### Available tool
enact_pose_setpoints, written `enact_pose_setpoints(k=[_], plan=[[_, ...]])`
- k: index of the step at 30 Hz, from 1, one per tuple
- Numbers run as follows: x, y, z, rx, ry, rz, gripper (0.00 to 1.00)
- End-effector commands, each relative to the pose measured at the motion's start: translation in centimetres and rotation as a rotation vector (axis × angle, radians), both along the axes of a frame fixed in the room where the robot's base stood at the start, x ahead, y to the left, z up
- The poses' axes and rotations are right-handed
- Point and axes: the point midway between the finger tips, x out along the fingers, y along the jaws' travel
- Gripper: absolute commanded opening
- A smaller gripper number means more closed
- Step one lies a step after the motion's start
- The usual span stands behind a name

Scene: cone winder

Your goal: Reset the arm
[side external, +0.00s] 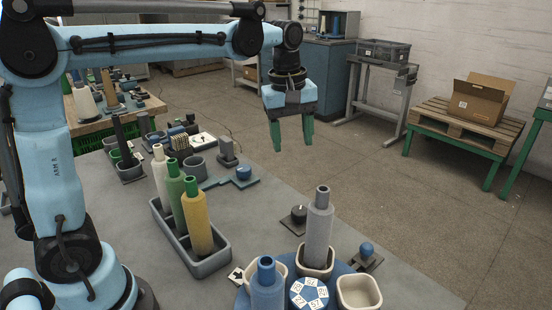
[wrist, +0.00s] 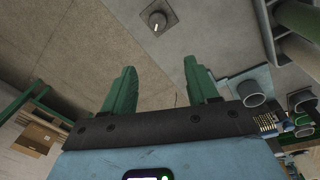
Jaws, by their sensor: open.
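My gripper (side external: 291,133) hangs high above the back edge of the grey table, with its two green fingers pointing down. The fingers are apart and nothing is between them. In the wrist view my gripper (wrist: 160,80) is also open and empty, with bare table and floor beyond the fingertips. My arm reaches out level from the left in the side view.
A grey tray (side external: 214,263) holds white, green and yellow bobbins. A blue turntable (side external: 337,268) carries cups, with a grey bobbin (side external: 319,230) and a blue bobbin (side external: 267,290). A black knob (side external: 298,214) sits on the table. Space around my gripper is clear.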

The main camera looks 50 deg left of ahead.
Motion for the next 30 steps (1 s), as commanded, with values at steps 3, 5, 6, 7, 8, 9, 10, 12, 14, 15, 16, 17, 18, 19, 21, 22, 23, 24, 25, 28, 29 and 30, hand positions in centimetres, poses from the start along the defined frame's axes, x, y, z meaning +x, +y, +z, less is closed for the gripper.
enact_pose_setpoints(k=[3,5,6,7,8,9,10,12,14,15,16,17,18,19,21,22,23,24,25,28,29,30], plan=[[-0.8,2.2,0.6,0.002,0.007,-0.026,0.59],[-1.2,3.1,0.9,0.003,0.010,-0.041,0.59],[-1.5,3.7,1.1,0.004,0.013,-0.052,0.59],[-1.7,4.2,1.3,0.004,0.014,-0.061,0.59],[-1.9,4.6,1.4,0.004,0.016,-0.069,0.59],[-2.2,5.3,1.6,0.004,0.018,-0.079,0.59],[-2.5,5.7,1.8,0.004,0.020,-0.087,0.59],[-3.1,6.7,2.1,0.004,0.024,-0.107,0.59],[-3.6,7.6,2.4,0.004,0.027,-0.124,0.59],[-4.0,8.2,2.6,0.004,0.029,-0.135,0.59],[-4.3,8.6,2.7,0.004,0.029,-0.144,0.59],[-4.5,8.9,2.9,0.004,0.030,-0.151,0.59],[-4.9,9.4,3.1,0.003,0.031,-0.160,0.59],[-5.1,9.8,3.2,0.003,0.033,-0.169,0.59],[-5.8,10.6,3.5,0.002,0.034,-0.185,0.59],[-6.0,10.9,3.6,0.001,0.035,-0.193,0.59],[-6.3,11.2,3.7,0.002,0.036,-0.199,0.59],[-5.9,10.7,3.7,0.000,0.034,-0.216,0.59],[-5.5,10.3,3.7,-0.001,0.032,-0.223,0.59],[-4.5,9.2,3.7,-0.003,0.027,-0.237,0.59],[-4.3,8.9,3.7,-0.004,0.026,-0.241,0.59],[-4.0,8.6,3.7,-0.005,0.024,-0.245,0.59]])
